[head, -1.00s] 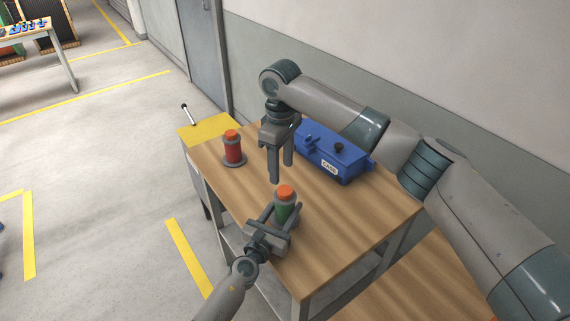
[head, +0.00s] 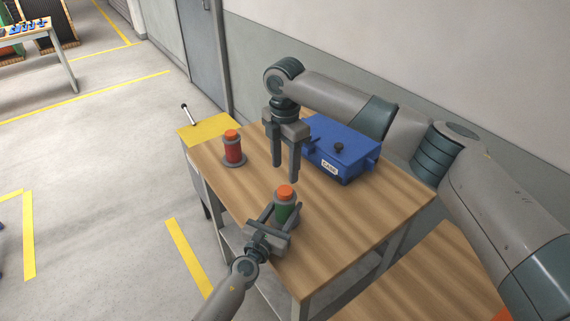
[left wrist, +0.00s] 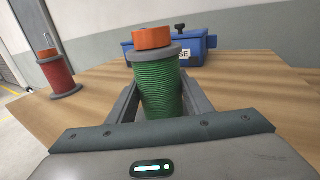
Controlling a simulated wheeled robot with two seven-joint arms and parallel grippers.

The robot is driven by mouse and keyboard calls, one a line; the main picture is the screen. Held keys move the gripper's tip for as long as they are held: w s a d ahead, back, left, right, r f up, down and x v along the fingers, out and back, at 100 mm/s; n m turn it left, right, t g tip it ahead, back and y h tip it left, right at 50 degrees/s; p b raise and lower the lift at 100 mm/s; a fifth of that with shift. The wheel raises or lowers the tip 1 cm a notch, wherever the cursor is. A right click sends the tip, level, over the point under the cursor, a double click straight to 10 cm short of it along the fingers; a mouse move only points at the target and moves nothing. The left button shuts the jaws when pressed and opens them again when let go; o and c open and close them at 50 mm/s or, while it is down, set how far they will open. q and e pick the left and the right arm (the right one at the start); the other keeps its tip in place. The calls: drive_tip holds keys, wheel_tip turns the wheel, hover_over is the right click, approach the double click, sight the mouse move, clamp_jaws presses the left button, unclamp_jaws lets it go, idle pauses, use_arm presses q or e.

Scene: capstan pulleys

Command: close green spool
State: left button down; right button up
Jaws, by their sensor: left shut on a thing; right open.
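The green spool (head: 283,211) stands upright on the wooden table, with an orange cap (head: 285,191) on its top. In the left wrist view the green spool (left wrist: 160,90) shows its wound green body and grey upper flange, with the orange cap (left wrist: 152,38) on it. My left gripper (head: 273,217) is shut on the green spool's body from the near side. The spool's lower flange is hidden. My right gripper (head: 286,178) points down, open and empty, above the table just behind the green spool and apart from its cap.
A red spool (head: 233,149) with an orange cap stands at the table's left; it also shows in the left wrist view (left wrist: 59,73). A blue case (head: 343,150) with a black knob sits behind, right of my right gripper. The table's front right is clear.

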sight(285, 190)
drive_tip(key=shift+f, duration=0.1)
drive_tip(key=shift+f, duration=3.95)
drive_tip(key=shift+c, duration=0.5)
drive_tip(key=c, duration=0.9)
drive_tip(key=m, duration=0.3)
drive_tip(key=shift+s, duration=0.1)
drive_tip(key=shift+c, duration=0.3)
drive_tip(key=m, duration=1.2)
drive_tip(key=o, duration=1.2)
